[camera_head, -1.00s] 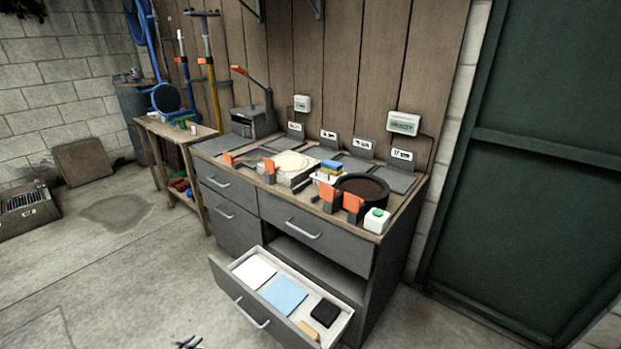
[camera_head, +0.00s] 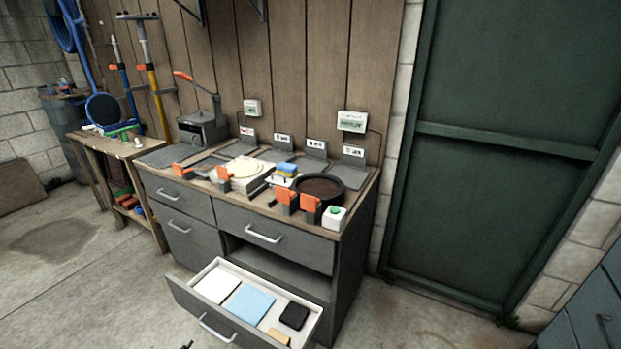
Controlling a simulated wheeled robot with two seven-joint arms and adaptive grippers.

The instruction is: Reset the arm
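A dark tip at the bottom edge, left of centre, looks like part of my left gripper (camera_head: 187,345). It lies in front of the open drawer (camera_head: 208,321), low and apart from it. Too little of it shows to tell whether it is open or shut. My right gripper is out of view. Both of my arms are otherwise outside the picture.
A grey workbench (camera_head: 262,208) holds a lever machine (camera_head: 203,127), a black round pan (camera_head: 318,190) and a green-button box (camera_head: 334,217). Its open lower drawer juts forward. A wooden side table (camera_head: 108,147) stands left, a green door (camera_head: 500,220) right. Floor at left is clear.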

